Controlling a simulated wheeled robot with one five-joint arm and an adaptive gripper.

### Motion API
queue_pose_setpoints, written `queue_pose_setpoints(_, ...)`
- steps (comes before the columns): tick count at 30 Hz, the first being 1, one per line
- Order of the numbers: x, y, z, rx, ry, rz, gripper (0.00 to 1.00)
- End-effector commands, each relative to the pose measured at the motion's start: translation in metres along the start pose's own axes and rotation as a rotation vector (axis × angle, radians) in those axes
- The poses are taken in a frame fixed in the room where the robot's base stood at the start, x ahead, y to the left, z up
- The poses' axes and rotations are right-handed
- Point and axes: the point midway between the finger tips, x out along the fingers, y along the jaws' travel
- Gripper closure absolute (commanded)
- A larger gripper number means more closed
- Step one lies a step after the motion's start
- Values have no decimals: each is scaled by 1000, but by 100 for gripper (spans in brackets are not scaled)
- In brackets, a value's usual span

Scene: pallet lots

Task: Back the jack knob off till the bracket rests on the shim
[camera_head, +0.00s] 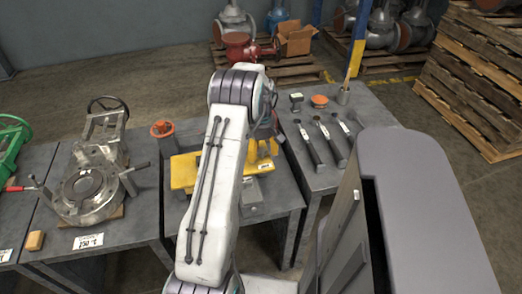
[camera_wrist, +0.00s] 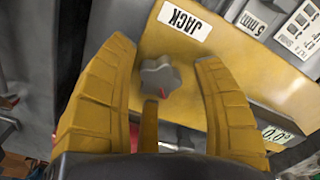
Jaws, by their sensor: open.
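In the wrist view a grey lobed jack knob (camera_wrist: 158,77) with a red mark stands on a yellow plate beside a white JACK label (camera_wrist: 185,20). My gripper (camera_wrist: 166,54) is open, with one ribbed yellow finger on each side of the knob. Gaps show between the fingers and the knob. The yellow bracket (camera_head: 184,172) shows in the head view on the middle table, partly hidden behind my arm. A tag with 5 mm and shim lettering (camera_wrist: 298,32) is at the upper right of the wrist view. The contact between bracket and shim cannot be made out.
A small readout (camera_wrist: 276,134) lies near the right finger. In the head view, a red handwheel (camera_head: 163,128) stands behind the bracket. A round metal flange fixture (camera_head: 88,190) is on the left table. Several dark-handled tools (camera_head: 322,140) lie on the right table.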

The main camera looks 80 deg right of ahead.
Motion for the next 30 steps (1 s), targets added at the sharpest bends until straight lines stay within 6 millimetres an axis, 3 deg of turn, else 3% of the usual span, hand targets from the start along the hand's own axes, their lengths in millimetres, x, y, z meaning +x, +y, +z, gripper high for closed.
queue_pose_setpoints(8, -8, 1, 0, 0, 1, 3, 38)
queue_pose_setpoints(24, -92, 1, 0, 0, 2, 4, 38)
queue_pose_setpoints(30, -112, 1, 0, 0, 1, 2, 38)
